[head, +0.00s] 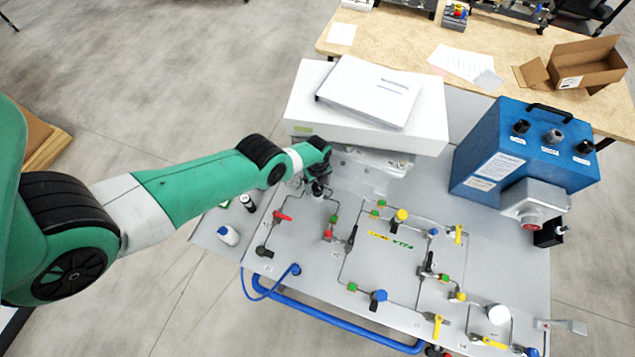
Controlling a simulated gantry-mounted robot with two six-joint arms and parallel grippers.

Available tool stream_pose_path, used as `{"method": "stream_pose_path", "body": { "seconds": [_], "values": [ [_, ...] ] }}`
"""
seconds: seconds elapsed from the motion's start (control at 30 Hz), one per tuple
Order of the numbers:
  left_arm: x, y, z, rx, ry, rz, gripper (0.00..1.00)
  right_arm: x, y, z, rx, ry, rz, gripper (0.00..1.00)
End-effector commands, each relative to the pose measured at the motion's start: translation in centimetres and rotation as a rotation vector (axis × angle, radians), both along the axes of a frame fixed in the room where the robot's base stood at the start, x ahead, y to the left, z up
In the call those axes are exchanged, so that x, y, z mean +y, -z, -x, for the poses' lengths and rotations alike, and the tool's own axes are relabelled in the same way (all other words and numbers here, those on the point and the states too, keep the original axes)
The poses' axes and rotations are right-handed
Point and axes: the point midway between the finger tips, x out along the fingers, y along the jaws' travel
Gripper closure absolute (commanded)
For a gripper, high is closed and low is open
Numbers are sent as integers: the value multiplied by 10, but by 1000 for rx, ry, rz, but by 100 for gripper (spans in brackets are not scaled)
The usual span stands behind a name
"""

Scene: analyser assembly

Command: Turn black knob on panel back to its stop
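My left arm comes in from the left, and its dark gripper (318,184) points down at the back left of the grey panel (310,280). A small black part shows right at the fingertips. I cannot tell whether it is a knob or the fingers themselves, or whether they touch it. The fingers are too small to show whether they are open or shut. A black knob (262,252) sits at the panel's left front, clear of the gripper. A black-handled valve (351,240) stands nearer the panel's middle. My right gripper is not in view.
A white box (430,122) with papers (370,90) on top stands close behind the gripper. A blue case (470,150) with black knobs stands at the right. A red-handled valve (282,216) and thin pipes lie near the gripper. Small bottles (228,235) stand at the left edge.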

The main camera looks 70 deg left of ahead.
Motion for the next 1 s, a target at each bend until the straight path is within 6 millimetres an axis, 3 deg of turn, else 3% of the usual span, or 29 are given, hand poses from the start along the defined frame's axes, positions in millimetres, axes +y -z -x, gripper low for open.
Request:
{"method": "stream_pose_path", "body": {
  "seconds": [0.07, 0.43, 0.77, 1.0],
  "values": [
    [0, 0, 0, 0, 0, 0, 33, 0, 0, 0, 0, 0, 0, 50],
    [0, 0, 0, 0, 0, 0, 100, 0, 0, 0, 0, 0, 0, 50],
    [0, 0, 0, 0, -32, 0, 100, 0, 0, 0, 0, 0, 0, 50],
    [0, 0, 0, 0, -150, 0, 100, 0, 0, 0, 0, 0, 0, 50]
  ]
}}
